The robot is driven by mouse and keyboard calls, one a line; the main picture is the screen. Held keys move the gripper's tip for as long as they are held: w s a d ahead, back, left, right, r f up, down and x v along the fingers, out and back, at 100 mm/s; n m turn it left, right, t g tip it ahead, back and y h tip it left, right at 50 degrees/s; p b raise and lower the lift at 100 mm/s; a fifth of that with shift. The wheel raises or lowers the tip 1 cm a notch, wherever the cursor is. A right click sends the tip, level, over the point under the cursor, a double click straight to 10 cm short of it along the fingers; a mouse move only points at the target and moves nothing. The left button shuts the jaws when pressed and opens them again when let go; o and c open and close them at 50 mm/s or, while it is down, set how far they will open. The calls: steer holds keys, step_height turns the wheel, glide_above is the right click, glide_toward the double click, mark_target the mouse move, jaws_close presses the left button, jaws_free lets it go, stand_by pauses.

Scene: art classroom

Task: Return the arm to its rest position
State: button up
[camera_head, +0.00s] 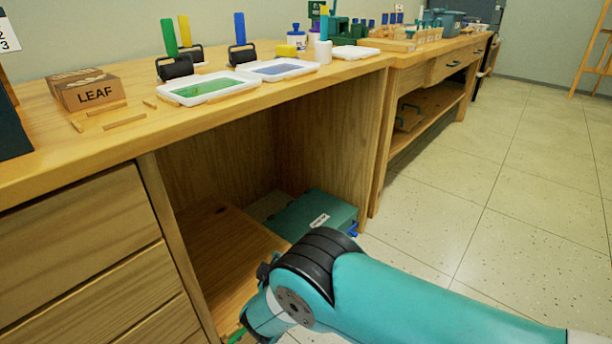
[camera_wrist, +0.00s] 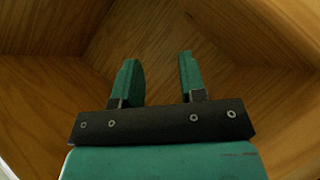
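My gripper (camera_wrist: 156,82) shows in the wrist view with its two green fingers apart and nothing between them. Wooden panels of the cabinet interior fill the view around it. In the head view my teal arm reaches from the lower right into the open bay of the wooden workbench (camera_head: 372,130). The gripper end is low at the bay's opening and mostly hidden below the frame and behind the arm's black joint.
A green case (camera_head: 310,215) lies inside the bay behind my arm. A drawer stack (camera_head: 80,250) stands left. A box marked LEAF (camera_head: 88,92), a green tray (camera_head: 205,88) and a blue tray (camera_head: 278,70) are on the top. Open tiled floor (camera_head: 520,215) lies right.

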steer(key=w+d+r+m+g+h, duration=0.25)
steer(key=d+r+m+g, duration=0.2)
steer(key=r, duration=0.85)
steer(key=s+d+r+m+g+y, duration=0.25)
steer(key=s+d+r, duration=0.35)
steer(key=r, duration=0.5)
steer(key=s+d+r+g+y+p, duration=0.15)
steer(key=s+d+r, duration=0.3)
steer(key=s, duration=0.55)
steer(key=s+d+r+n+g+b, duration=0.1)
steer(key=s+d+r+g, duration=0.25)
steer(key=s+r, duration=0.4)
steer(key=s+d+r+g+p, duration=0.1)
steer(key=s+d+r, duration=0.3)
steer(key=s, duration=0.8)
step_height(320, 180, up, 34)
steer(key=p, duration=3.5)
steer(key=shift+w+d, duration=0.35)
steer(key=shift+a, duration=0.1)
